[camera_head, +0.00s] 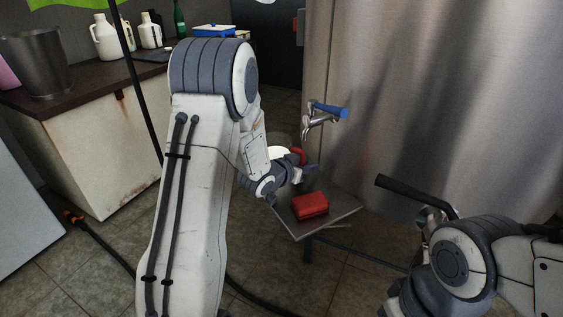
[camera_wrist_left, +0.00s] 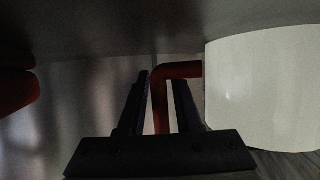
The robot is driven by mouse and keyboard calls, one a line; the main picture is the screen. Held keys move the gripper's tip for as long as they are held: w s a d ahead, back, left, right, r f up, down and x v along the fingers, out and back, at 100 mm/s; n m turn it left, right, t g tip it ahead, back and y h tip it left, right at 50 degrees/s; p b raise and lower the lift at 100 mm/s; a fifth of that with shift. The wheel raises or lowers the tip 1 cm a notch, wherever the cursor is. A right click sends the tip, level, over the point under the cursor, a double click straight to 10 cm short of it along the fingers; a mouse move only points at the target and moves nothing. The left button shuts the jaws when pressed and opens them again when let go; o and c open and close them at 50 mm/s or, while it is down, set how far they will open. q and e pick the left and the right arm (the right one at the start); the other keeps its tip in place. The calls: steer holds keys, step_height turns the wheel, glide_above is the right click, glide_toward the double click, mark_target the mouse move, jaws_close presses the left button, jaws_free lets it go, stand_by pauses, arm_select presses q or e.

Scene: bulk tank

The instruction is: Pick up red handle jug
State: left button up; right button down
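The jug (camera_head: 279,152), a pale, rounded vessel with a red handle (camera_head: 297,155), is by the small stand under the tap, partly hidden behind my left arm. In the left wrist view its white body (camera_wrist_left: 262,92) is at the right and the red handle (camera_wrist_left: 160,105) reaches left from it, then bends down. My left gripper (camera_head: 303,172) is at the handle. In the wrist view its two dark fingers (camera_wrist_left: 162,82) stand on either side of the handle, with a narrow gap showing beside it, so it looks open around it. My right gripper is outside the view.
A red box (camera_head: 310,205) lies on the small stand (camera_head: 338,216). A blue-handled tap (camera_head: 322,118) projects from the steel tank (camera_head: 430,100) above. A black lever (camera_head: 405,188) is near my right arm. A counter (camera_head: 75,87) with bucket and white jugs is at left.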

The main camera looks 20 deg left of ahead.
arm_select(q)
steer(key=shift+c, duration=0.2)
jaws_close()
steer(key=shift+r, duration=0.1)
stand_by(1.0)
